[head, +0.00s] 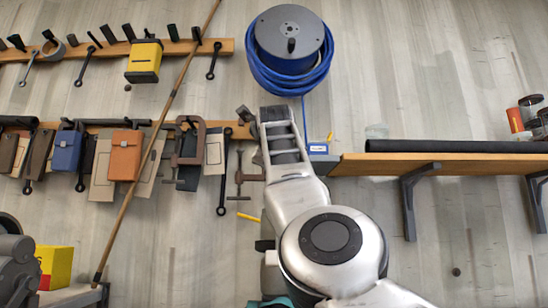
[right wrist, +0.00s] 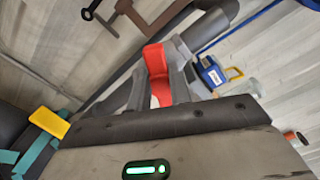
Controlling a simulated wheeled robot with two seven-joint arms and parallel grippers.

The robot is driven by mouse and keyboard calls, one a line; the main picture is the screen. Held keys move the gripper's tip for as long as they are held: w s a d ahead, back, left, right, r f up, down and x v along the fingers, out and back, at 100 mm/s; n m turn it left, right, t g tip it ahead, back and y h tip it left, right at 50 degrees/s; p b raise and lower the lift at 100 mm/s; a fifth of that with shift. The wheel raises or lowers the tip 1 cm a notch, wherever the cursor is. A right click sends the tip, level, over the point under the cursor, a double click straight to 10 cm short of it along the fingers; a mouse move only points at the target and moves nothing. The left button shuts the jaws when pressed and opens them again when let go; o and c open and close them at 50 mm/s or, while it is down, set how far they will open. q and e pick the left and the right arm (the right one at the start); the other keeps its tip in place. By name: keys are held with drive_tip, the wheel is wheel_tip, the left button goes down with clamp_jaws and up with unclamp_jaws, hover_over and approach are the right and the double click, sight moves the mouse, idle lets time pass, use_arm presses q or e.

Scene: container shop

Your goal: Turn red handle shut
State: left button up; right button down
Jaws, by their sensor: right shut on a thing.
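A red handle (right wrist: 156,62) shows in the right wrist view, between the grey fingers of my right gripper (right wrist: 161,78). The fingers are shut on it from both sides. It is attached near a dark grey pipe-like part (right wrist: 215,14), and its far end is partly hidden by the fingers. In the head view my right arm reaches up to the wall, just left of the wooden shelf, and the red handle is hidden there. My left gripper is in neither view.
A wooden shelf (head: 450,167) on dark brackets stands to the right. A blue hose reel (head: 290,75) hangs above the arm. Tools and pouches hang on wooden rails (head: 215,47) at left. A long wooden pole (head: 150,150) leans across them.

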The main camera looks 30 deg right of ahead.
drive_tip(key=n+b, duration=0.1)
drive_tip(key=n, duration=0.4)
drive_tip(key=shift+f+n, duration=0.1)
drive_tip(key=shift+n, duration=0.2)
idle(0.4)
drive_tip(key=c, duration=1.3)
unclamp_jaws()
drive_tip(key=shift+f, duration=0.1)
